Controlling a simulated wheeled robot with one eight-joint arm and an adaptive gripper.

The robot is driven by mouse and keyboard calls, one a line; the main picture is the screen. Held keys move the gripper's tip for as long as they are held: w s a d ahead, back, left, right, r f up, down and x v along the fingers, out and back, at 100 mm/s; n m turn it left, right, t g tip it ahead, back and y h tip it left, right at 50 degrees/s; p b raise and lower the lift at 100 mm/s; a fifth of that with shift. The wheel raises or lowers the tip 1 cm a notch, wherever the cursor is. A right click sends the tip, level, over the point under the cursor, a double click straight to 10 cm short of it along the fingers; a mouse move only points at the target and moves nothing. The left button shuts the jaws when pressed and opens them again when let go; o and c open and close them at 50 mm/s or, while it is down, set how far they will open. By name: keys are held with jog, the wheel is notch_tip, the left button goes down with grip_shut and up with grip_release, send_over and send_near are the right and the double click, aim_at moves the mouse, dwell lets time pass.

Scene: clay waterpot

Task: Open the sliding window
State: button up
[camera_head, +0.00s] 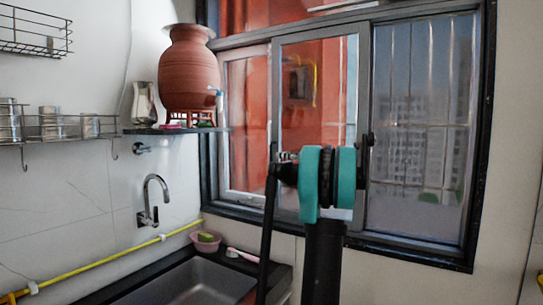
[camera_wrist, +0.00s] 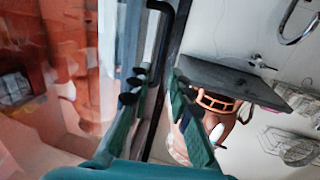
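The sliding window (camera_head: 320,85) has pale grey-framed panes inside a dark outer frame, in the head view. Red-orange shows through the left and middle panes; buildings and bars show through the right section (camera_head: 420,120). I cannot tell whether that section is glazed. In the wrist view, the window's glass (camera_wrist: 60,60) fills the left side. My gripper (camera_wrist: 158,82) has its two teal fingers apart, with a dark upright strip and a black bent bar (camera_wrist: 165,12) beyond the gap. Contact is unclear. In the head view, my arm stands before the middle pane and the fingertips cannot be made out.
A clay pot (camera_head: 188,75) stands on a dark shelf (camera_head: 150,131) left of the window; the shelf (camera_wrist: 225,82) lies close to the right finger in the wrist view. Below are a tap (camera_head: 155,195), a sink (camera_head: 190,285) and a yellow pipe (camera_head: 110,261).

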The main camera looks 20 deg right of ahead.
send_over(271, 166)
jog(key=shift+w+d, duration=0.2)
jog(key=shift+w, duration=0.15)
grip_shut()
dwell(0.4)
